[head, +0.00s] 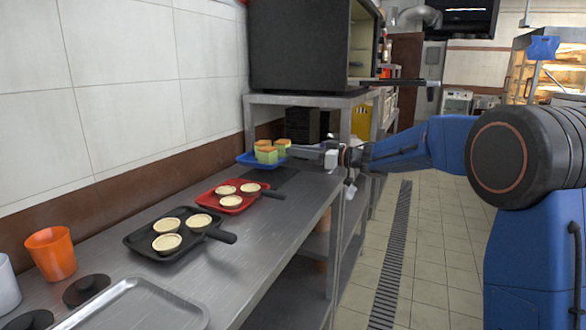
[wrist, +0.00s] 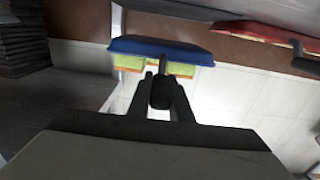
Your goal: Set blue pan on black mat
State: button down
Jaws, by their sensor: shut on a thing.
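The blue pan (head: 246,160) holds several green-and-yellow cake pieces at the far end of the counter in the head view. It also shows in the wrist view (wrist: 160,50), where the picture is upside down. My gripper (head: 316,153) reaches in from the right and is shut on the pan's dark handle, which shows between the fingers in the wrist view (wrist: 161,90). The black mat (head: 279,177) is a dark patch on the counter just in front of the pan, partly hidden. I cannot tell whether the pan touches the mat or counter.
A red pan (head: 208,203) with round tarts sits just nearer than the mat, its handle pointing right. A black pan (head: 146,250) with tarts is nearer still. An orange cup (head: 51,254) and a metal tray (head: 140,308) are in front. A shelf with an oven (head: 305,45) stands behind.

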jog(key=shift+f, duration=2.7)
jog(key=c, duration=1.6)
grip_release()
